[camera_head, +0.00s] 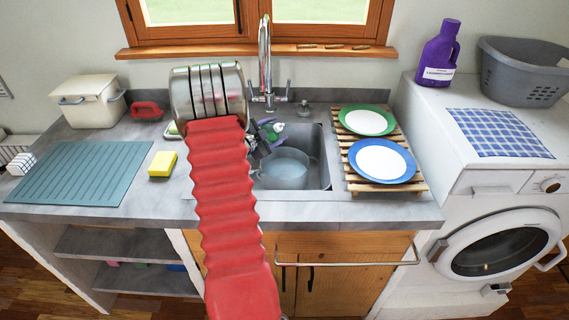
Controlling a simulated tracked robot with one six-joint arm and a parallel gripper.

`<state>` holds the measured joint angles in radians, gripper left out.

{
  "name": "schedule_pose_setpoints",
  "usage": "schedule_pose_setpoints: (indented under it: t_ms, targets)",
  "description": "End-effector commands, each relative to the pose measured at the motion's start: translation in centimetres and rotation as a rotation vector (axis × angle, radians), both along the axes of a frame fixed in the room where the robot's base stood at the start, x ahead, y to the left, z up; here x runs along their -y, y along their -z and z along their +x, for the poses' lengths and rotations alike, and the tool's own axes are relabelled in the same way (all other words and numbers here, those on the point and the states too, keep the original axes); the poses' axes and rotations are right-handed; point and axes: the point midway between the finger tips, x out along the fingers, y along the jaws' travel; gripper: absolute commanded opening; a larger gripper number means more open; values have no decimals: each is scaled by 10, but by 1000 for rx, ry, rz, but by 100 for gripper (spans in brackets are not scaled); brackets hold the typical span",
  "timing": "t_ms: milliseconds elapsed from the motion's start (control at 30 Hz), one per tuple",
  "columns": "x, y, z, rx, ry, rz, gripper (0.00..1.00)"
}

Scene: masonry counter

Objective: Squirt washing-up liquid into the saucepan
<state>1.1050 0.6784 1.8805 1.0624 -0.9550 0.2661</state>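The saucepan (285,168) looks grey and glassy and sits in the sink basin. My gripper (266,139) is small and dark in this view, over the back left of the sink, above and behind the saucepan. A small green, white and purple item (277,130), perhaps the washing-up liquid bottle, appears tilted at my gripper's fingers. My wrist partly hides the area, so I cannot tell whether the fingers are closed on it. My red arm covers the sink's left side.
The tap (265,60) rises behind the sink (325,165). A wooden rack (350,174) with a green-rimmed plate (366,120) and a blue plate (382,160) stands at right. A yellow sponge (162,164) and teal mat (85,172) lie left. A purple bottle (438,55) stands on the washing machine.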

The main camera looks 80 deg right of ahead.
Motion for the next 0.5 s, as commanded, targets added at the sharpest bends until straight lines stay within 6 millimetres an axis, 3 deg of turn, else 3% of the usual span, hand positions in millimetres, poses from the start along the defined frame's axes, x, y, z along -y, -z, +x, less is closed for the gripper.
schedule_pose_setpoints:
  t_ms: [33,500]
  targets:
    - [0,7,0,20,1,-6,24]
    - [4,11,12,234,-2,-72,24]
